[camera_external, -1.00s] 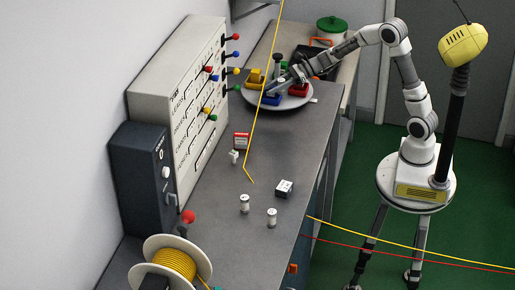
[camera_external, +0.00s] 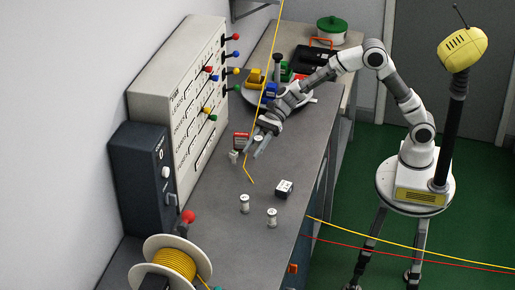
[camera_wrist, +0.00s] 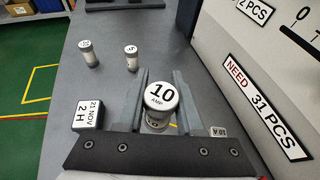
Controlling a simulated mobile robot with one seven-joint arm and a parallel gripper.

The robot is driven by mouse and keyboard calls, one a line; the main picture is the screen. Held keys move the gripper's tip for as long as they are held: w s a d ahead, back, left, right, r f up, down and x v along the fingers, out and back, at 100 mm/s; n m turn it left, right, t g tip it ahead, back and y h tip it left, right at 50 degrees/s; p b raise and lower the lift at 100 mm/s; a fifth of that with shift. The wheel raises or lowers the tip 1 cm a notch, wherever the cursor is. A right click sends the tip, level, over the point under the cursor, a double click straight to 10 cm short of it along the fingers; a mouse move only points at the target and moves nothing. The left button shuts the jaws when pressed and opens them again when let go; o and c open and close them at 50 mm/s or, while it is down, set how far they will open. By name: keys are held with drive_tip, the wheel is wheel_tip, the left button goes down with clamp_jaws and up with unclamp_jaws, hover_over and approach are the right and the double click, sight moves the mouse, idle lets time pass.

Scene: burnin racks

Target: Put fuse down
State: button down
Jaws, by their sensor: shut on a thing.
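My gripper (camera_external: 262,146) is shut on a pale cylindrical fuse (camera_external: 258,139) over the middle of the bench. Two other white-capped fuses stand on the bench: one (camera_external: 244,204) and another (camera_external: 271,217). They also show in the wrist view, one at the left (camera_wrist: 88,52) and one nearer the middle (camera_wrist: 131,58).
A dark box with a white date label (camera_external: 284,188) stands near the loose fuses. A yellow wire (camera_external: 268,70) hangs close by. A round tray (camera_external: 305,101) holds coloured bins. The front bench is mostly clear.

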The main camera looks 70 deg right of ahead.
drive_tip(key=b, duration=0.2)
hover_over(249, 195)
drive_tip(key=f, duration=0.5)
drive_tip(key=shift+w+a+f, duration=0.1)
drive_tip(key=shift+a+f, duration=0.05)
drive_tip(key=shift+a, duration=0.05)
drive_tip(key=shift+f+b, duration=0.35)
drive_tip(key=shift+f, duration=1.65)
drive_tip(key=shift+f, duration=0.1)
drive_tip(key=c, duration=0.5)
unclamp_jaws()
drive_tip(key=shift+c, duration=0.2)
drive_tip(key=shift+d+r, duration=0.15)
drive_tip(key=shift+r, duration=0.1)
drive_tip(key=p+v, duration=0.1)
drive_tip(key=v, duration=1)
drive_tip(key=shift+d+r, duration=0.1)
drive_tip(key=shift+d, duration=0.15)
